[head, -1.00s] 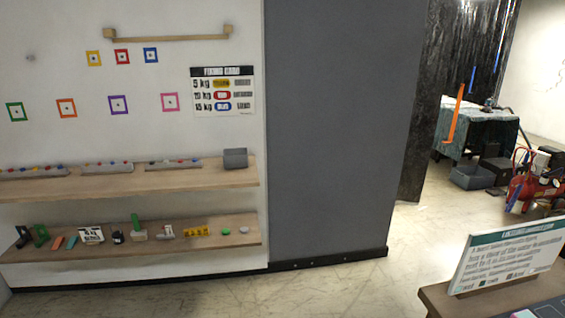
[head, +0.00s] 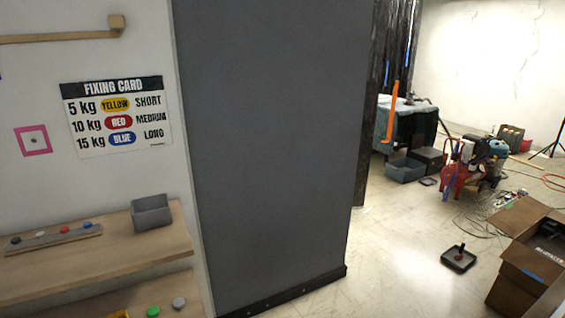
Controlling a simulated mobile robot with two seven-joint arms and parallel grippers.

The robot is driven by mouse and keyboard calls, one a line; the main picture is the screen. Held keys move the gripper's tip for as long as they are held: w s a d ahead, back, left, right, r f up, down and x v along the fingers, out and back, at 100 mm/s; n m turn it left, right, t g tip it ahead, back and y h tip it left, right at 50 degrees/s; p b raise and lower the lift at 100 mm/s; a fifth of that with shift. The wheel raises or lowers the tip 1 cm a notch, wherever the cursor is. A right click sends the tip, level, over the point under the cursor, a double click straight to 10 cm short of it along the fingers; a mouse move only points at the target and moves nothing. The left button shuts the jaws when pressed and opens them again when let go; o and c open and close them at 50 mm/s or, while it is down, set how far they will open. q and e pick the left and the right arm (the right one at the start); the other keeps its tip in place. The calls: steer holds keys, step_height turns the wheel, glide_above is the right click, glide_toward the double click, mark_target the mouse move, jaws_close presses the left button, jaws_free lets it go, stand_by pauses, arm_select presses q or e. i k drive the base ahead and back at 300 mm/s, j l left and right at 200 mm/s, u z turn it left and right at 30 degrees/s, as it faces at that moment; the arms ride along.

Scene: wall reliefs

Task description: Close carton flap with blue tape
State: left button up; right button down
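A brown open cardboard carton (head: 515,272) stands on the floor at the lower right of the head view, cut off by the picture edge. A strip of blue tape (head: 533,277) shows on its near side. One flap (head: 524,214) stands out at the far side, and another part hangs near the right edge. Something dark with white lettering lies inside, too small to identify. Neither of my grippers shows.
Wooden shelves (head: 115,246) with a grey bin (head: 151,212) are at the left. A grey wall panel (head: 270,140) fills the middle. A black tray (head: 459,259) and red machine (head: 465,170) stand on the floor. Floor between panel and carton (head: 405,270) is mostly clear.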

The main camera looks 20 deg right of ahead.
mark_target(539, 267)
steer(key=i+z, duration=0.25)
steer(key=z, duration=0.15)
steer(key=i+z, duration=0.25)
steer(key=z, duration=0.2)
steer(key=i+j+z, duration=0.15)
steer(key=z, duration=0.25)
steer(key=i+z, duration=0.3)
steer(key=z, duration=0.2)
steer(key=i+j+z, duration=0.2)
steer(key=z, duration=0.25)
steer(key=i+j+z, duration=0.3)
steer(key=z, duration=0.2)
steer(key=i+j, duration=0.55)
steer(key=i, duration=0.2)
steer(key=i+j, duration=0.3)
steer(key=i, duration=0.75)
steer(key=l+z, duration=0.05)
